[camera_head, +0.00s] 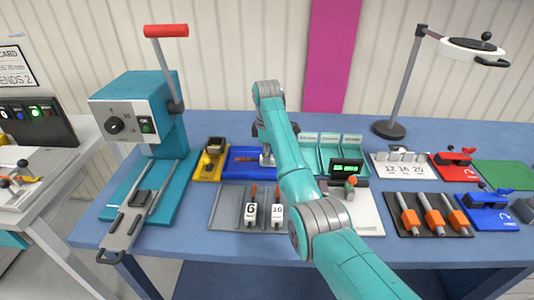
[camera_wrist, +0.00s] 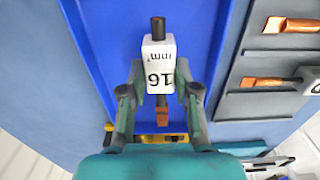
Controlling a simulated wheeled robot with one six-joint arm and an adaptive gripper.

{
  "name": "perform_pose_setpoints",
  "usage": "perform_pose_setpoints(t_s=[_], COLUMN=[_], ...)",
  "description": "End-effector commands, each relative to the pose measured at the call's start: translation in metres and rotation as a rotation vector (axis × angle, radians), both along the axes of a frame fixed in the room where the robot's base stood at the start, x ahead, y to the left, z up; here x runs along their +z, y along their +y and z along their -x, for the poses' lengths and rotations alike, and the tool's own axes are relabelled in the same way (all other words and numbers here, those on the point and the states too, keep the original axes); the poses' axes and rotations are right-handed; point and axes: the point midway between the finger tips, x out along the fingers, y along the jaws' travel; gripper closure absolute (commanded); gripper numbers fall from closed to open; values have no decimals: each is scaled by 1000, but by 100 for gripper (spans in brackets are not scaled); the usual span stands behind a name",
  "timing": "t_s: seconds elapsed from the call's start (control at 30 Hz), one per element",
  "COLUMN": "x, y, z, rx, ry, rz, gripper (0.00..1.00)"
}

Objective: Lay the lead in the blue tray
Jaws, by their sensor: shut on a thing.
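The lead (camera_wrist: 158,66) has a white block marked 16 mm², a black end and a copper-coloured end. My gripper (camera_wrist: 159,88) is shut on its white block, with one finger on each side. The blue tray (camera_wrist: 98,30) lies under the lead in the wrist view, and the lead is inside its outline. I cannot tell whether the lead touches the tray floor. In the head view the blue tray (camera_head: 238,176) is at the middle of the bench, with my gripper (camera_head: 266,160) over its right part. My arm hides part of the tray there, and the lead is hardly visible.
A yellow holder (camera_head: 207,168) stands left of the tray, beside a teal press (camera_head: 150,110). Teal bins (camera_head: 330,150) and a small display (camera_head: 346,168) are to the right.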

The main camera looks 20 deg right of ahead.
Motion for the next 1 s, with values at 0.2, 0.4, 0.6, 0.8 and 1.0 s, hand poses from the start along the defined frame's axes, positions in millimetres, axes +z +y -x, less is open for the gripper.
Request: perform_pose_setpoints(t_s=[0.2, 0.4, 0.6, 0.8, 1.0], x=[-8, -8, -8, -8, -9], y=[0, 0, 0, 0, 0], z=[0, 0, 0, 0, 0], rx=[0, 0, 0, 0, 0], ry=[1, 0, 0, 0, 1], rz=[0, 0, 0, 0, 0], gripper=[100, 100, 40, 40, 40])
